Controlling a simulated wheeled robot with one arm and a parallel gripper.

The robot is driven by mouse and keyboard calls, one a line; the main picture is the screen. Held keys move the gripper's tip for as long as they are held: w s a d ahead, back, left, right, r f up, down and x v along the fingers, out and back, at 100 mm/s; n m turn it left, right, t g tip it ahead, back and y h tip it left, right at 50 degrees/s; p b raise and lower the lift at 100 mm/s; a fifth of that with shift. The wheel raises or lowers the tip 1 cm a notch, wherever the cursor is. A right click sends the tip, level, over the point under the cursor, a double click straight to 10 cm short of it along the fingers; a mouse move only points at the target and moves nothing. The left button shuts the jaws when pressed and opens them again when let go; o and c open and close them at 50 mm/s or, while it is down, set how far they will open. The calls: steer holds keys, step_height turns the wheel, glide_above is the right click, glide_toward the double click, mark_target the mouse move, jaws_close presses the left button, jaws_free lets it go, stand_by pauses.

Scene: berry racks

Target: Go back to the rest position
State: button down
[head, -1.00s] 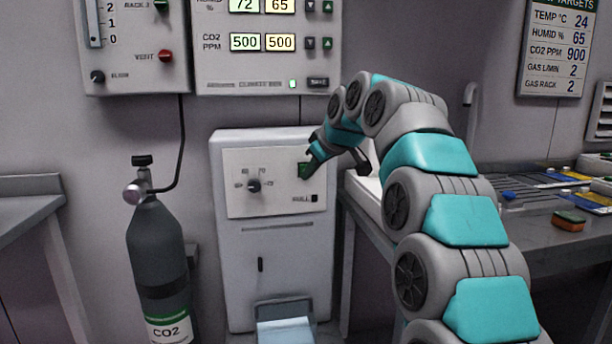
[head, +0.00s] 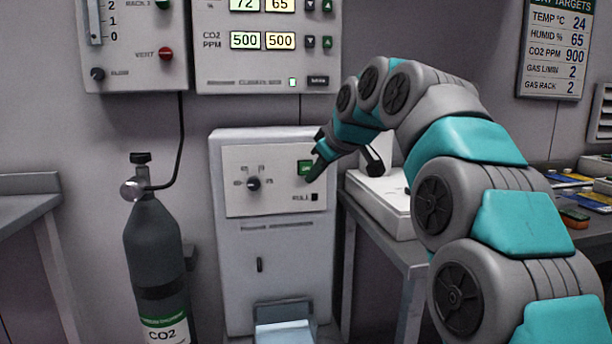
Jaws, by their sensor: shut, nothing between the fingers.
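My gripper (head: 314,174) is shut and empty. It is beside the green button (head: 305,168) on the front panel of the white floor machine (head: 228,270), and its tip overlaps the button's lower right edge in the picture. I cannot tell whether it touches the panel. My arm arches from the lower right up and over to the machine. The panel also bears a dark dial (head: 254,184) and a small black square at its lower right.
A CO2 cylinder (head: 155,245) stands left of the machine, below wall control boxes (head: 265,50). A bench (head: 20,210) is at far left. A white device (head: 385,205) sits on the right bench, where an orange and green block (head: 574,217) lies partly behind my arm.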

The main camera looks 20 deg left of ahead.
stand_by(0.4)
steer(key=s+d+f+m+g+h, duration=0.2)
steer(key=s+d+f+m, duration=0.2)
steer(key=s+d+f, duration=0.65)
steer(key=s+d+f+m+g+h, duration=0.25)
steer(key=s+d+f, duration=0.35)
steer(key=d, duration=0.7)
steer(key=s+d+f+m+g, duration=0.1)
steer(key=s+d+f, duration=0.3)
steer(key=s, duration=0.4)
steer(key=s+d+f+m+g+h, duration=0.1)
steer(key=s+d+f+m, duration=0.3)
steer(key=s+f, duration=0.3)
steer(key=s+d+f+m+g+h, duration=0.1)
steer(key=s+d+f+m, duration=0.1)
steer(key=s+d+f, duration=0.4)
steer(key=s, duration=0.4)
steer(key=shift+s+f, duration=0.25)
steer(key=shift+s, duration=0.1)
steer(key=shift+g+h, duration=0.25)
